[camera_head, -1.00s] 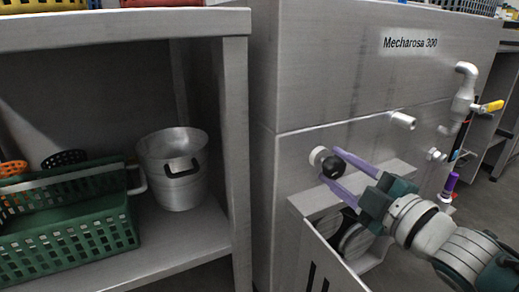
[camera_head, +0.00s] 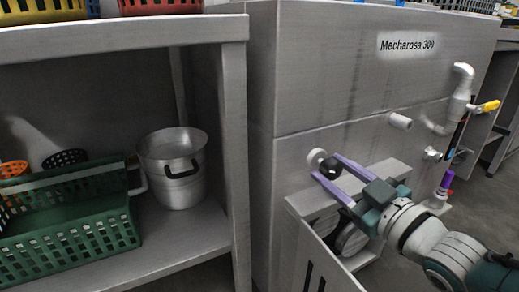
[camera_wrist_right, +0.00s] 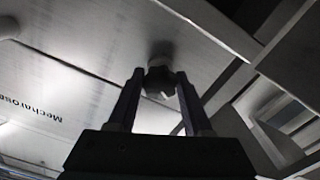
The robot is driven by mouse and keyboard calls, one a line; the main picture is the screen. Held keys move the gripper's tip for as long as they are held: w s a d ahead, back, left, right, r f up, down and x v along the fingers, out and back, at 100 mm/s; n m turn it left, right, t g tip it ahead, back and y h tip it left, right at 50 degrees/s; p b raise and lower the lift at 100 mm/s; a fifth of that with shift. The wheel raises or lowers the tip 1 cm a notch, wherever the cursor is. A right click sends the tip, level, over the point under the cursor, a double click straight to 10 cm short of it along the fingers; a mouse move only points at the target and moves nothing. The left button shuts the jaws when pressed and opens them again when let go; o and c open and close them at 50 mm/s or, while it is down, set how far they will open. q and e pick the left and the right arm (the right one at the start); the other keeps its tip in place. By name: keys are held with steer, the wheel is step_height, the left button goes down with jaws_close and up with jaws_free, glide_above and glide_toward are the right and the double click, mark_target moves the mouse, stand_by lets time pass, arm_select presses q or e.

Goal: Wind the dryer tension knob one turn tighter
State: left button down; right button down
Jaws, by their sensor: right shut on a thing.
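The dryer tension knob is a small black knob (camera_head: 331,168) on a round white mount (camera_head: 317,158) on the grey machine's front. It also shows as a dark faceted knob (camera_wrist_right: 160,80) in the right wrist view. My right gripper (camera_head: 327,166) reaches in from the lower right, its two purple fingers shut on the knob, one on each side. In the wrist view, the fingertips (camera_wrist_right: 159,76) flank the knob. The fingers hide part of its sides. My left gripper is not in view.
The machine (camera_head: 340,70) is labelled "Mecharosa 300". A pipe stub (camera_head: 400,121) and a pipe with a yellow-handled valve (camera_head: 488,106) stick out to the right. Below the knob is a grey ledge (camera_head: 382,174). At left, a shelf holds a metal pot (camera_head: 180,190) and green basket (camera_head: 110,238).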

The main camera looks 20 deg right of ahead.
stand_by(0.3)
steer(key=shift+c, duration=1.6)
jaws_free()
steer(key=shift+s, duration=0.25)
steer(key=s+p, duration=0.3)
steer(key=s, duration=0.6)
steer(key=shift+s+d+p, duration=0.2)
steer(key=shift+d+p, duration=0.15)
steer(key=shift+p, duration=0.05)
